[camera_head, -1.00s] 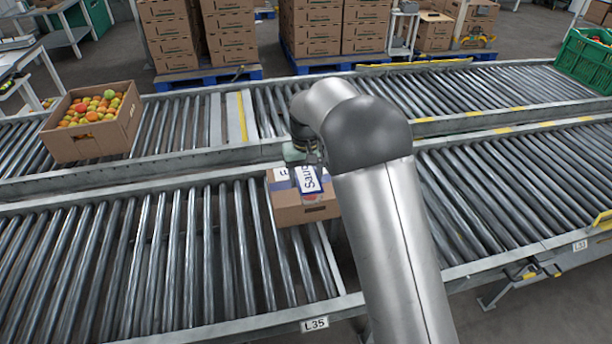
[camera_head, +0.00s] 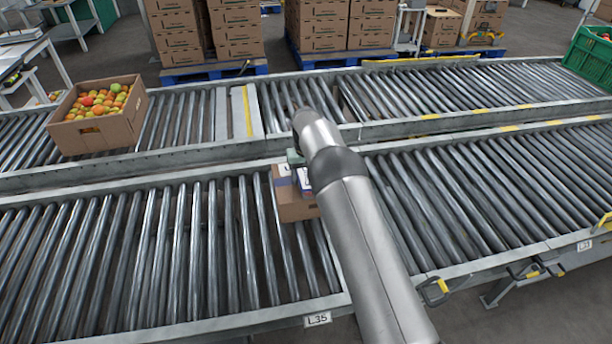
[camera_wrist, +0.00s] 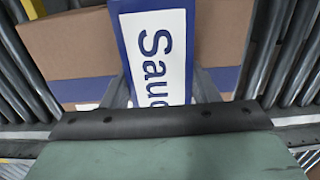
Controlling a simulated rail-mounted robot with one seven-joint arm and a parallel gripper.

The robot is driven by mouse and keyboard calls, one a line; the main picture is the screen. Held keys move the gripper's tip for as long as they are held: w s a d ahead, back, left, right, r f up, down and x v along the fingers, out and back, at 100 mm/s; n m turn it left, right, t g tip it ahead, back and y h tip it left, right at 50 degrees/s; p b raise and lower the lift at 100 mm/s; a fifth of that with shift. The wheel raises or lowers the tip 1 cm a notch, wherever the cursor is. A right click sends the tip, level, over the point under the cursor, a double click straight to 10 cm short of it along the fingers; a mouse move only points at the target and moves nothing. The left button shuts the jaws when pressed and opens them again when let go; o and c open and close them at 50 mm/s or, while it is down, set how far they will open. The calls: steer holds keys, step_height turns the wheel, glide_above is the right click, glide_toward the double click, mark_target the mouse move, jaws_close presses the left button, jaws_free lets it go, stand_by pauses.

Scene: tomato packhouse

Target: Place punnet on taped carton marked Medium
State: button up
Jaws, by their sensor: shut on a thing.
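A brown carton (camera_head: 293,209) sits on the near roller conveyor. It also shows in the wrist view (camera_wrist: 65,47), on both sides of the punnet, with blue strips along its lower part. No Medium mark is readable. My gripper (camera_wrist: 160,88) is shut on the punnet, which has a white label with blue edges reading "Sauc" (camera_wrist: 160,50). In the head view the punnet (camera_head: 304,181) is over the carton's top, partly hidden by my arm. I cannot tell whether it touches the carton.
An open box of tomatoes (camera_head: 98,133) stands on the far conveyor at left. A green crate (camera_head: 590,52) is at the far right. Stacked cartons (camera_head: 233,27) stand on blue pallets behind. The rollers left of the carton (camera_head: 150,245) are clear.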

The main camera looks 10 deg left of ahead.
steer(key=shift+f, duration=0.15)
steer(key=o, duration=1)
steer(key=shift+o, duration=0.2)
